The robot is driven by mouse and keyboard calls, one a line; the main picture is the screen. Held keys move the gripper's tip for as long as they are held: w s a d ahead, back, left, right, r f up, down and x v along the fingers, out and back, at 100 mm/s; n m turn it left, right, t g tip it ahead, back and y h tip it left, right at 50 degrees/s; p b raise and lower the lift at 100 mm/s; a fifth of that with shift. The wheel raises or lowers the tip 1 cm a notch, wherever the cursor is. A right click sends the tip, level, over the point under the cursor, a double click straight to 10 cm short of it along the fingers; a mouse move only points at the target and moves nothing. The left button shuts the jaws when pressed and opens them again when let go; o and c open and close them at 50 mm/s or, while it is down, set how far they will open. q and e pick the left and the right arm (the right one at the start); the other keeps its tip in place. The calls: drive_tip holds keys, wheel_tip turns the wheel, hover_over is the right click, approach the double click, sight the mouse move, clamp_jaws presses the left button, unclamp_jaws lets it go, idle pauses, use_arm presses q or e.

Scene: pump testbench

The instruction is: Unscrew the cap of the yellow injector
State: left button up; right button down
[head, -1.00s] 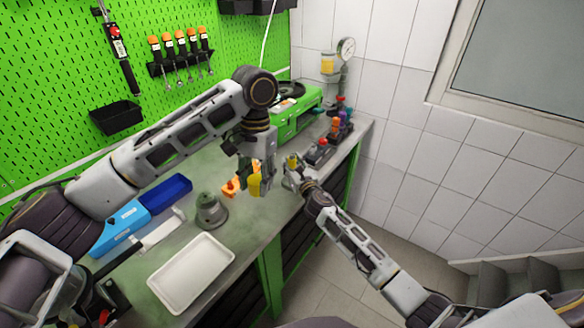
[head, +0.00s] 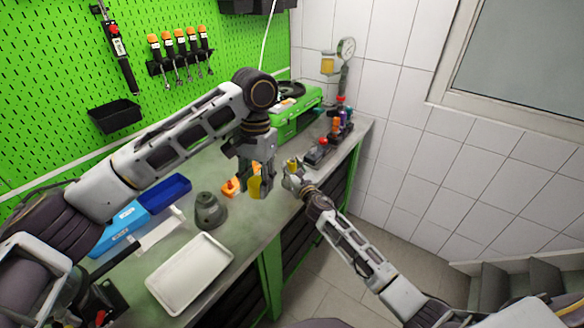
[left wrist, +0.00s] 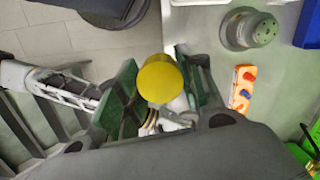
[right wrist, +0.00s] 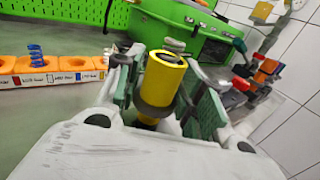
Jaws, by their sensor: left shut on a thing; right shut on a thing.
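My left gripper (head: 258,180) points down above the bench's front edge. It is shut on a smooth, round yellow piece that looks like the cap (left wrist: 160,78). My right gripper (head: 291,174), just to the right, is shut on the yellow injector (right wrist: 164,78), a yellow cylinder with a dark round opening at its top and a dark collar below. In the head view the two yellow pieces show apart, with a gap between the grippers. The fingers hide parts of both pieces.
An orange holder (left wrist: 241,88) lies on the bench behind the grippers, near a grey domed part (head: 210,211) and a white tray (head: 190,274). A green case (head: 295,118) and a dark rack (head: 318,152) stand farther back. Open floor lies beyond the bench edge.

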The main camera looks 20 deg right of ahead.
drive_tip(key=c, duration=0.9)
unclamp_jaws()
drive_tip(key=shift+r, duration=0.2)
drive_tip(key=shift+r+p, duration=0.35)
drive_tip(key=shift+p, duration=0.2)
drive_tip(key=shift+s+f, duration=0.15)
drive_tip(key=shift+s, duration=0.3)
drive_tip(key=s+d+b, duration=0.1)
drive_tip(key=s, duration=1)
